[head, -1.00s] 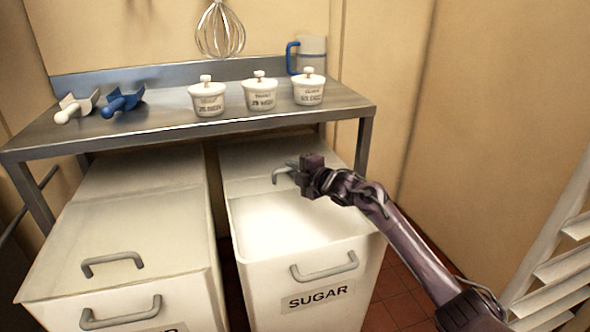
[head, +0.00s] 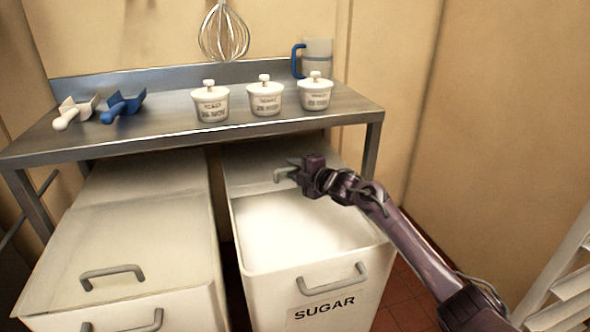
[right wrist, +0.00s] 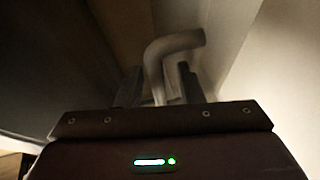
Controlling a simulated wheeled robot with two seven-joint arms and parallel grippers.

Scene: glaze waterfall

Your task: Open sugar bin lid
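The sugar bin (head: 270,286) is a white bin with a SUGAR label, below the steel table at the right. Its front part is open, with white sugar (head: 285,228) showing. Its lid (head: 245,172) lies back at the rear, partly under the table, with a grey handle (head: 283,173). My right gripper (head: 292,171) is at this handle. In the right wrist view the bent handle (right wrist: 172,45) stands between the two close-set fingers of my right gripper (right wrist: 158,88); the contact is dim. My left gripper is not in view.
A second white bin (head: 110,240) with its lid closed stands at the left. The steel table (head: 170,117) above carries several items: three lidded pots, two scoops and a jug (head: 317,58). A wall is at the right, with white slats (head: 562,290) near the right edge.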

